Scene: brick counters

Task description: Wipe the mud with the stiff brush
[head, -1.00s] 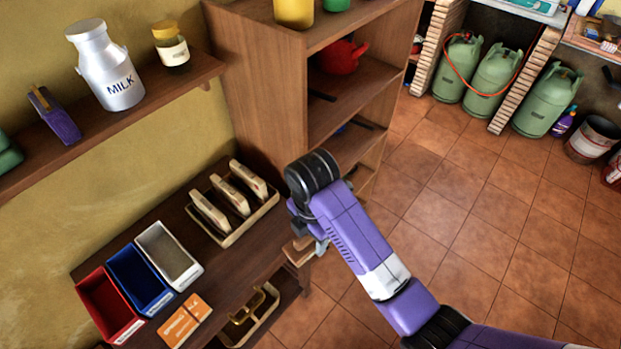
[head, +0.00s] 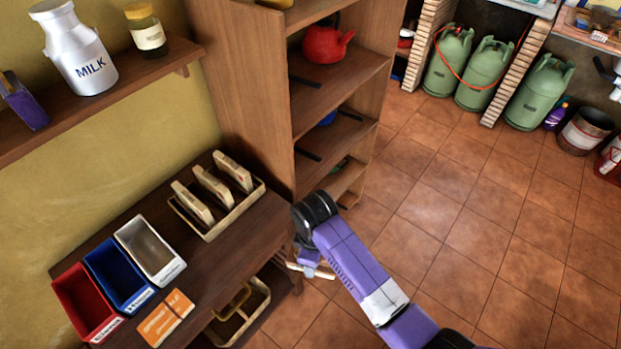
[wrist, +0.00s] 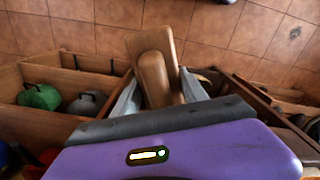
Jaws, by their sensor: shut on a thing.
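My gripper (head: 308,258) is beyond the right end of the dark wooden table, in front of the shelf unit. In the wrist view, its two grey fingers (wrist: 158,100) are shut on a brown wooden piece, which looks like the brush (wrist: 157,72). Its bristles cannot be made out. In the head view, a tan part of the brush (head: 322,272) shows beside the gripper, and my arm hides some of it. I cannot make out any mud in either view.
The table holds a red bin (head: 78,298), a blue bin (head: 113,268), a pale bin (head: 143,245) and a rack (head: 249,205) with three pale blocks. A wooden shelf unit (head: 240,90) stands behind. Green gas cylinders (head: 492,75) are at the back. The tiled floor (head: 450,200) at right is clear.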

